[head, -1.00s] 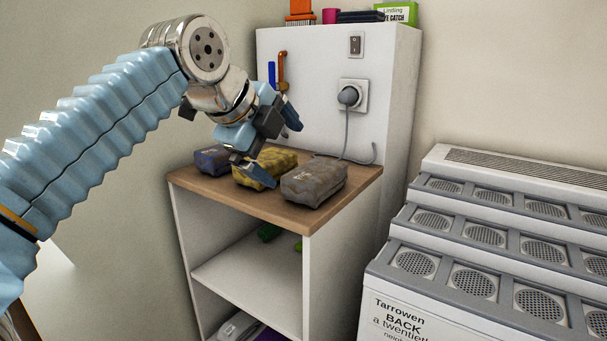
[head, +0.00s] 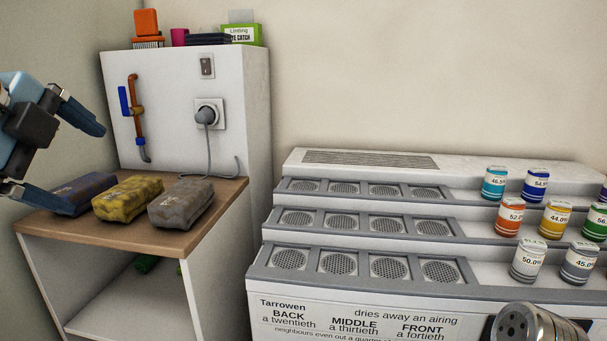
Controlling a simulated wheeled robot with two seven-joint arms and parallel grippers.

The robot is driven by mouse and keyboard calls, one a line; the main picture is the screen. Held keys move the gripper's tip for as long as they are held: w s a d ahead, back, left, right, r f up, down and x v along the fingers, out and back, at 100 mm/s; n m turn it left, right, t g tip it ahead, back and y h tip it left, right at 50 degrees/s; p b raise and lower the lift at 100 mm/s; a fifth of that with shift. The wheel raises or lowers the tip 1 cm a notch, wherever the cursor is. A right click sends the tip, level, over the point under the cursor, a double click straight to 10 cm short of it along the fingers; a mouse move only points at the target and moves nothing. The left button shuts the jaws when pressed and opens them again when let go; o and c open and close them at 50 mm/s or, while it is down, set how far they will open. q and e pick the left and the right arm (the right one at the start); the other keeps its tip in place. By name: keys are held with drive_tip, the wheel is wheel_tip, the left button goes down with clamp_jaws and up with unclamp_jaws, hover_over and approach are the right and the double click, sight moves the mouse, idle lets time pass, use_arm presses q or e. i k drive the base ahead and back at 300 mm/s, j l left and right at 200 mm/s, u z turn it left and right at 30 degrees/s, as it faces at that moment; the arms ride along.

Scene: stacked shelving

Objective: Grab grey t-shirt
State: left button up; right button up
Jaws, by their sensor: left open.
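The grey t-shirt (head: 180,204) looks like a folded, blocky grey bundle. It lies on the wooden top (head: 185,238) of the white cabinet, at the right end of a row of three bundles. A yellow bundle (head: 128,198) is beside it, and a dark blue one (head: 82,193) is at the left. My left gripper (head: 82,168) is at the left edge of the head view, open and empty, its fingers pointing right. It is left of the grey bundle and apart from it. My right gripper does not show; only a metal part of my arm shows at the bottom right.
A stepped white rack (head: 350,262) with round grilles stands to the right, with several labelled cans on its right side. A plug with a grey cord (head: 207,117) hangs behind the bundles. Pipes (head: 133,105) are on the panel.

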sight(181, 205)
drive_tip(key=k+j, duration=0.1)
drive_tip(key=k, duration=0.75)
